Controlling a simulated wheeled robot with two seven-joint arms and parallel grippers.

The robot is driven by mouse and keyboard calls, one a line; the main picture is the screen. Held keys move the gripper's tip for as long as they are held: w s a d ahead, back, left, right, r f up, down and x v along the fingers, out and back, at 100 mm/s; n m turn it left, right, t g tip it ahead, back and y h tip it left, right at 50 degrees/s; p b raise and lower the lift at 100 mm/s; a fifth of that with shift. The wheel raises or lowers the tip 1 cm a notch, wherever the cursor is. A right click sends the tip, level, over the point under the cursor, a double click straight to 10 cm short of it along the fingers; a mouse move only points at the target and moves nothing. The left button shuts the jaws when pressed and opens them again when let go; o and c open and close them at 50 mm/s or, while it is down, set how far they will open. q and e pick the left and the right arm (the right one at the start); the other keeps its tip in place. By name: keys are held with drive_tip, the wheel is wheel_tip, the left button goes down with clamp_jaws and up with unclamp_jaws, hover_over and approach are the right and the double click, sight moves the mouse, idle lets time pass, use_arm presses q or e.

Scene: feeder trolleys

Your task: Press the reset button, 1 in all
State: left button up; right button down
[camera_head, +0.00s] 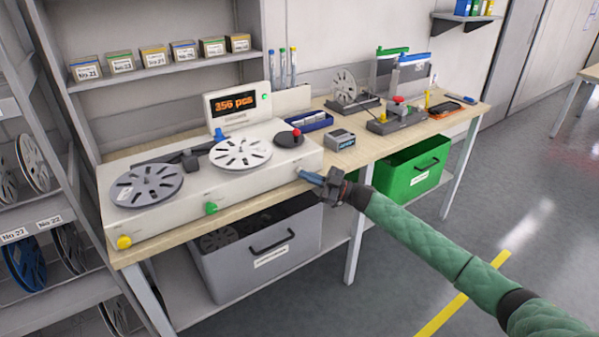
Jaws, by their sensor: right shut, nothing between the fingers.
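The white reel counter (225,190) stands on the bench with a display (237,109) that reads 256 pcs. Its front face has a yellow button (124,242) at the left and a green button (210,208) near the middle. No reset label is readable, so I cannot tell which button is the reset button. My right gripper (304,175) is shut and empty, its blue fingertips at the right end of the counter's front face. It hides that part of the face, and I cannot tell whether it touches. My left gripper is not in view.
A grey reel (147,185) and a white reel (241,152) lie on the counter, beside a red-topped knob (297,133). A small device (341,140) stands to the right. Below the bench are a grey bin (225,272) and a green bin (395,178). The right floor is clear.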

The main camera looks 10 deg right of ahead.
drive_tip(key=shift+w+a, duration=0.1)
drive_tip(key=shift+w, duration=0.15)
idle(0.3)
drive_tip(key=shift+w, duration=0.15)
idle(0.5)
drive_tip(key=shift+s+d+p, duration=0.25)
drive_tip(key=shift+s+p, duration=0.1)
drive_tip(key=shift+s, duration=0.5)
